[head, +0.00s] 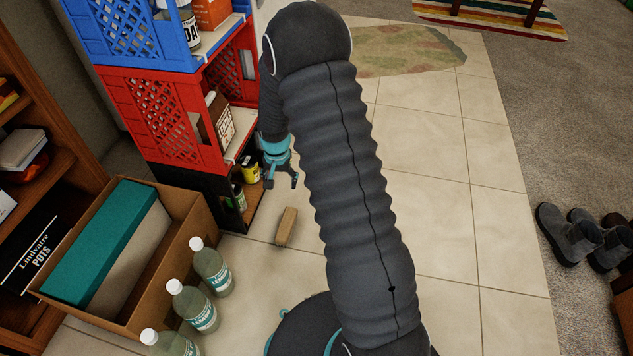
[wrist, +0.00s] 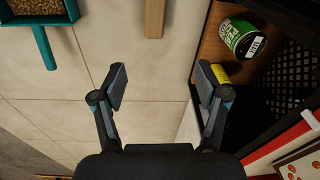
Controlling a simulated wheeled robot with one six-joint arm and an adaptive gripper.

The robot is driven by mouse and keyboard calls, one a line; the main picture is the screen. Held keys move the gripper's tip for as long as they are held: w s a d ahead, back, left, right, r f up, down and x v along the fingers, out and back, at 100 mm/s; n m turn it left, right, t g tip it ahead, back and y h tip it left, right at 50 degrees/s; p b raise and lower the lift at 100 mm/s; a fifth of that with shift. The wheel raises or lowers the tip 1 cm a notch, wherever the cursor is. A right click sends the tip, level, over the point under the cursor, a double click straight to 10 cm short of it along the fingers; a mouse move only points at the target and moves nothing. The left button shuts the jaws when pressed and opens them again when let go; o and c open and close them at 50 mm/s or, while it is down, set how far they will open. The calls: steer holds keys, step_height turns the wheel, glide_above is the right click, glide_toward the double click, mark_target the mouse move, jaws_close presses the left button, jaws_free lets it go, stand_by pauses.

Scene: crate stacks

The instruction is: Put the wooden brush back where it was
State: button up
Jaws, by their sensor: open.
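The wooden brush (head: 287,226), a narrow light-brown block, lies on the tiled floor in front of the crate stack in the head view. In the wrist view the brush (wrist: 155,16) shows at the top edge, partly cut off. My gripper (head: 282,182) is open and empty beside the lowest crate, above the floor and beyond the brush in the head view. In the wrist view my gripper (wrist: 162,82) has its fingers spread with bare floor between them; the brush is ahead of them, not touched.
The stack has a black crate (wrist: 290,75) at the bottom holding cans, a red crate (head: 150,110) and a blue crate (head: 125,35). Several bottles (head: 211,265) and a cardboard box (head: 185,225) stand at left. A teal-handled pan (wrist: 45,48) lies at the wrist view's top left.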

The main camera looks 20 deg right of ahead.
steer(key=s+r+n+t, duration=0.15)
steer(key=s+r, duration=0.45)
steer(key=r, duration=0.6)
steer(key=s+r+n+t, duration=0.15)
steer(key=s+r, duration=0.35)
steer(key=r, duration=0.7)
steer(key=s+r+n, duration=0.1)
steer(key=s+r, duration=0.3)
steer(key=s, duration=0.5)
steer(key=s+r+n+t, duration=0.1)
steer(key=s+r, duration=0.4)
steer(key=s, duration=0.5)
steer(key=shift+s+n+t, duration=0.25)
steer(key=shift+n+t, duration=0.05)
steer(key=shift+n, duration=0.2)
steer(key=shift+r, duration=0.1)
step_height(320, 180, up, 4)
steer(key=p, duration=0.4)
steer(key=shift+r, duration=0.15)
